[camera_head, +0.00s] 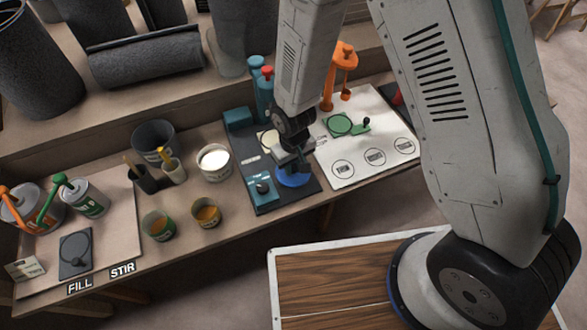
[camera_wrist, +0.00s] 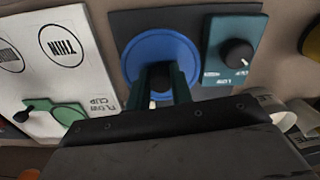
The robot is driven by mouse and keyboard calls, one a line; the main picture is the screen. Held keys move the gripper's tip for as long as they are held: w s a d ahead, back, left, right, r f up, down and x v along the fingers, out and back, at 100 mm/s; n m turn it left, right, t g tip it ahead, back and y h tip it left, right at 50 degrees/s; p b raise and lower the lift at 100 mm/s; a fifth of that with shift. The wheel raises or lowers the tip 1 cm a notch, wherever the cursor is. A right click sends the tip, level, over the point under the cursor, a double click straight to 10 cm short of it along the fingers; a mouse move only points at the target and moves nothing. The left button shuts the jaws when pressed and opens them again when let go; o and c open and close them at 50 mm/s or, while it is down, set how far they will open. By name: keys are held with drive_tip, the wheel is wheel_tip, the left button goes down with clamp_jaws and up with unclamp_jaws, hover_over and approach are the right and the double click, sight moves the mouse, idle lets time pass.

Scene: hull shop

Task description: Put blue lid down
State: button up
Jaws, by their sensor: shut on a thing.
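The blue lid (camera_head: 294,178) is a round disc with a dark knob in its middle, at the right front of the dark base plate (camera_head: 270,207). It also shows in the wrist view (camera_wrist: 134,57), beside the teal knob box (camera_wrist: 222,70). My gripper (camera_head: 291,164) is above the lid, pointing down, with its fingers (camera_wrist: 160,84) shut on the lid's knob. The lid looks flat and low over the plate; I cannot tell whether it touches it. The fingers and wrist hide part of the lid.
A white sheet (camera_head: 375,172) with printed circles and a green flow cup (camera_head: 340,124) lies to the right. An orange stand (camera_head: 329,92) rises behind. A white-filled pot (camera_head: 214,165) and two cups (camera_head: 157,228) (camera_head: 206,216) stand left. The bench front edge is close.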

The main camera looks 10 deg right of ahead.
sight(293, 170)
drive_tip(key=shift+w+d+f, duration=0.1)
drive_tip(key=shift+w+f, duration=0.15)
drive_tip(key=shift+f, duration=0.65)
drive_tip(key=shift+w+f, duration=0.2)
drive_tip(key=shift+f, duration=0.7)
drive_tip(key=o, duration=0.9)
drive_tip(key=shift+f, duration=0.15)
drive_tip(key=shift+o, duration=0.2)
wheel_tip(293, 170, up, 12)
drive_tip(key=shift+r, duration=0.2)
